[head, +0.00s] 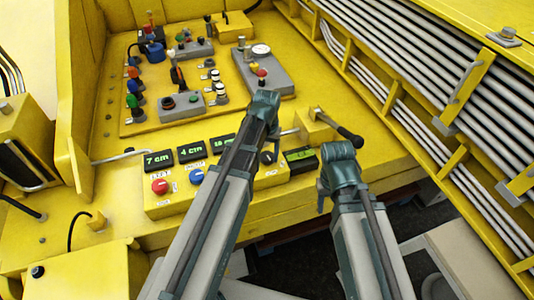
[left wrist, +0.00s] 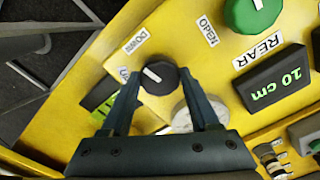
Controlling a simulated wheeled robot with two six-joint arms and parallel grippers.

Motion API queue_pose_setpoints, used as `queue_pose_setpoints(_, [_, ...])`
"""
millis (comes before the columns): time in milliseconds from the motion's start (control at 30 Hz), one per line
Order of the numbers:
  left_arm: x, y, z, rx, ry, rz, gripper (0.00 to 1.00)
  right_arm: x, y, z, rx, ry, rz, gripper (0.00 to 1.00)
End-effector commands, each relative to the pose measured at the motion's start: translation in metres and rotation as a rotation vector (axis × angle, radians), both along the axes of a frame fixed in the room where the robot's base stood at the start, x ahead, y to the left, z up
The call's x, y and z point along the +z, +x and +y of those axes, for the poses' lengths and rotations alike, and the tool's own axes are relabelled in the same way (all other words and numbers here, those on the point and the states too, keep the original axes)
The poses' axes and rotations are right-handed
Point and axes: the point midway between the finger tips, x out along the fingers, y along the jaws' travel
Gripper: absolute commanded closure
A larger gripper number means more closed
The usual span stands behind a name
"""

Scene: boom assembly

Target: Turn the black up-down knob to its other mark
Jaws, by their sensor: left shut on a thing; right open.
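The black up-down knob (left wrist: 158,77) has a white pointer line and sits on the yellow panel. In the left wrist view the line points left, towards the side with the DOWN label (left wrist: 135,41) and a second, mostly covered label (left wrist: 123,73). I cannot tell exactly which mark it meets. My left gripper (left wrist: 160,84) has one finger on each side of the knob and is shut on it. In the head view the knob (head: 268,157) shows beside my left arm, which hides most of that gripper. My right gripper (head: 322,198) is open, in front of the panel's right side.
A green knob (left wrist: 252,12) and the 10 cm display (left wrist: 275,80) lie right of the black knob. Red (head: 160,186) and blue (head: 196,176) knobs sit further left. A black-handled lever (head: 347,135) sticks out close above my right gripper.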

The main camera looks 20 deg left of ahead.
Motion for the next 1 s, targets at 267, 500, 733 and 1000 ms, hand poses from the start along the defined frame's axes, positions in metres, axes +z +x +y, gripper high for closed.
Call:
queue_pose_setpoints(267, [-0.0001,-0.0002,0.0,-0.138,0.0,0.0,0.94,-0.0001,0.0,0.0,0.0,0.0,0.0,0.5])
queue_pose_setpoints(500, [-0.0001,-0.0002,0.0,-0.189,0.0,0.0,0.94,-0.0001,0.0,0.0,0.0,0.0,0.0,0.5])
queue_pose_setpoints(733, [-0.0001,-0.0002,-0.0001,-0.201,0.0,0.0,0.94,-0.0001,0.0,0.0,0.0,0.0,0.0,0.5])
queue_pose_setpoints(1000, [-0.0001,-0.0001,-0.0001,-0.201,0.0,0.0,0.33,-0.0001,0.0,0.0,0.0,0.0,0.0,0.5])
